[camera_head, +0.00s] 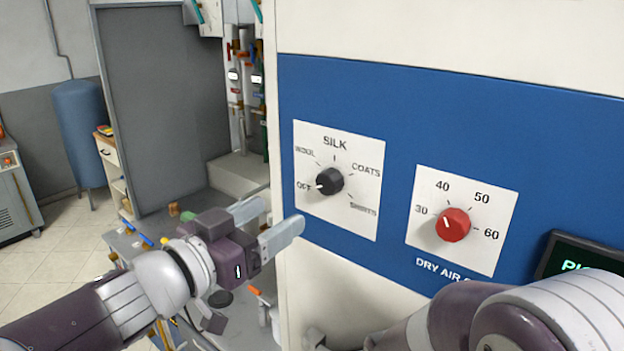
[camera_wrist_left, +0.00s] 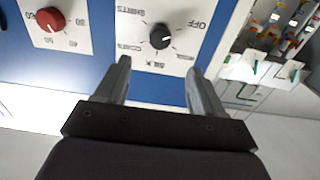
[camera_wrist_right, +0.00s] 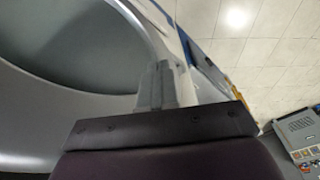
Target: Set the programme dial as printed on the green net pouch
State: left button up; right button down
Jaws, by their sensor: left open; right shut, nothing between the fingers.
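The programme dial is a black knob (camera_head: 330,181) on a white plate marked OFF, WOOL, SILK, COATS and SHIRTS. Its white mark points to OFF. My left gripper (camera_head: 275,218) is open and empty, below and left of the knob, apart from it. In the left wrist view the black knob (camera_wrist_left: 160,37) shows upside down beyond and between the open fingertips (camera_wrist_left: 159,66). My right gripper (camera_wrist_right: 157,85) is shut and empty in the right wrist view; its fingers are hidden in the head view. I cannot make out the green net pouch in any view.
A red dial (camera_head: 453,225) with marks 30 to 60 sits right of the black knob on the blue panel (camera_head: 420,120). A dark display (camera_head: 585,252) is at the right. My right arm covers the lower right. A cluttered table stands behind my left gripper.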

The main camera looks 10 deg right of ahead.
aim_at(325, 187)
pick_arm(q)
jog(key=p+x, duration=0.3)
jog(key=x, duration=0.9)
jog(key=shift+p, duration=0.35)
jog(key=shift+f, duration=0.1)
jog(key=shift+s+a, duration=0.25)
jog(key=shift+a, duration=0.1)
jog(key=shift+w+d, duration=0.1)
jog(key=shift+d, duration=0.05)
jog(key=c, duration=0.3)
jog(key=shift+w+d, duration=0.1)
jog(key=c, duration=0.7)
pick_arm(e)
notch_tip(325, 187, up, 4)
jog(key=shift+f, duration=0.1)
